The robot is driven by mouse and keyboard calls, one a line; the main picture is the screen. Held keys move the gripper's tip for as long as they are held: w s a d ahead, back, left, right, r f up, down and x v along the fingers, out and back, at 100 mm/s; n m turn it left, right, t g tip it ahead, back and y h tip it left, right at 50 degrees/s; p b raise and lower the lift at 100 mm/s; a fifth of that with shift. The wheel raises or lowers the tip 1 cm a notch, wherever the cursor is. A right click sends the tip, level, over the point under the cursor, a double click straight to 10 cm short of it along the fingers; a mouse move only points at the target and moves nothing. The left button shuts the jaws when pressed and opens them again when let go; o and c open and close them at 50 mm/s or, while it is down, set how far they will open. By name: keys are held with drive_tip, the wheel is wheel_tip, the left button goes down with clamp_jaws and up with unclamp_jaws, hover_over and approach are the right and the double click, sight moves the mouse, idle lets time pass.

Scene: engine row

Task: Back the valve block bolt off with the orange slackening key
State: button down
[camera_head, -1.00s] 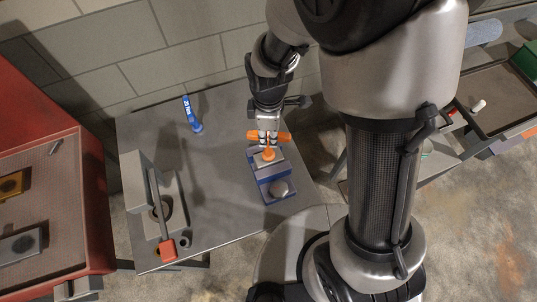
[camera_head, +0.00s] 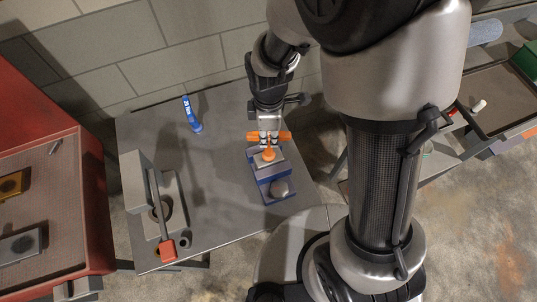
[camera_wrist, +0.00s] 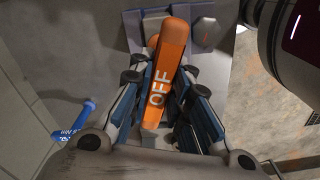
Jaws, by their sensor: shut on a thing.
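The orange slackening key (camera_head: 283,136), marked OFF on its bar in the wrist view (camera_wrist: 166,62), is held in my gripper (camera_head: 269,142). Both fingers, also in the wrist view (camera_wrist: 164,90), are shut on either side of its bar. The key's shaft points down onto the grey plate of the valve block (camera_head: 266,182), a blue-based part on the bench. The block also shows behind the key in the wrist view (camera_wrist: 222,14). The bolt is hidden under the key, so I cannot tell how fully the key seats on it.
A blue key (camera_head: 191,112) lies on the grey bench (camera_head: 222,205), left of my gripper; it shows in the wrist view (camera_wrist: 76,122). A grey fixture (camera_head: 135,182) with a red-ended lever (camera_head: 168,250) stands at the bench's left. A red cabinet (camera_head: 92,200) is further left.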

drive_tip(key=m, duration=1.4)
drive_tip(key=shift+r, duration=0.15)
drive_tip(key=n, duration=0.4)
drive_tip(key=shift+n, duration=0.3)
drive_tip(key=n, duration=1.2)
drive_tip(key=shift+n, duration=0.3)
